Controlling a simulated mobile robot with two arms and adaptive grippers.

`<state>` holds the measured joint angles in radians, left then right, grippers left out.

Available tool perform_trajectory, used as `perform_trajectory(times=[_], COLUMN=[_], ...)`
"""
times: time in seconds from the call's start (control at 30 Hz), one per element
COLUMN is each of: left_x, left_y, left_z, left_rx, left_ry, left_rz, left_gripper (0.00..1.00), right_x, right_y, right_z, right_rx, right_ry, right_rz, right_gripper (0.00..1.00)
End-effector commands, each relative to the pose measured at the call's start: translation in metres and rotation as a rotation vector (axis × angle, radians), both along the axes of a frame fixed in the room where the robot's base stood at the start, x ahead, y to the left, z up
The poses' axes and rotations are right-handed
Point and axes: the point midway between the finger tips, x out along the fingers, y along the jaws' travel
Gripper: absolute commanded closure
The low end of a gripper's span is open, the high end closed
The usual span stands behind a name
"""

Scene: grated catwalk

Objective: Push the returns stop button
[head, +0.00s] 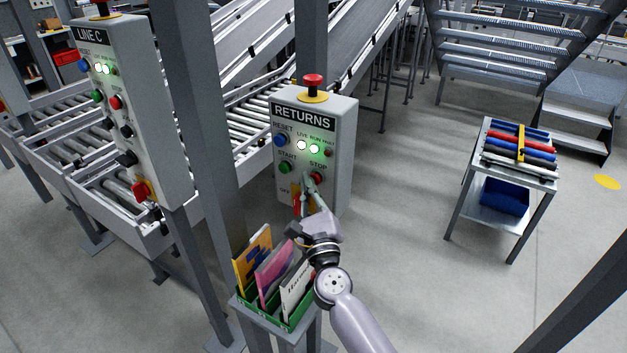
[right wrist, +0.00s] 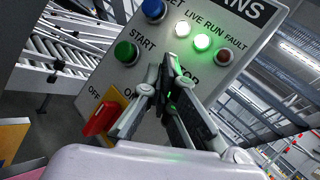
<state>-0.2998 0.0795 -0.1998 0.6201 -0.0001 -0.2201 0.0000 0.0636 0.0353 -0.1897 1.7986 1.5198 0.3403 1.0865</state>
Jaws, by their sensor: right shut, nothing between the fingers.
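The grey RETURNS control box (head: 341,137) stands on the near side of the roller conveyor. Its red stop button (head: 317,177) is at the right of the lower button row, under the STOP label. My right gripper (head: 307,180) is shut and empty, with its fingertips in front of the box face, just left of the stop button. In the right wrist view the closed fingers (right wrist: 169,72) cover the stop button, and only part of the STOP label shows. I cannot tell whether the fingertips touch the button. My left gripper is not in view.
The box also has a green start button (head: 285,167), a blue reset button (head: 281,140) and a red mushroom button (head: 313,81) on top. The LINE C box (head: 152,110), a grey post (head: 194,150) and a green document holder (head: 270,312) stand nearby. Right floor has a cart (head: 512,183).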

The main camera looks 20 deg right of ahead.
Motion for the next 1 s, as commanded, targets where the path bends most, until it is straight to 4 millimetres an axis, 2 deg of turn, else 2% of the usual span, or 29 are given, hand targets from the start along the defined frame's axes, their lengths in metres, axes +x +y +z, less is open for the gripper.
perform_trajectory(times=[1.0], left_x=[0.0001], left_y=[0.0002], left_z=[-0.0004], left_rx=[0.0], left_ry=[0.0], left_rz=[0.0], left_gripper=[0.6], right_x=[0.0077], right_y=[-0.0107], right_z=[0.0], right_rx=[0.001], right_ry=[0.0], right_rz=[-0.002], right_gripper=[1.0])
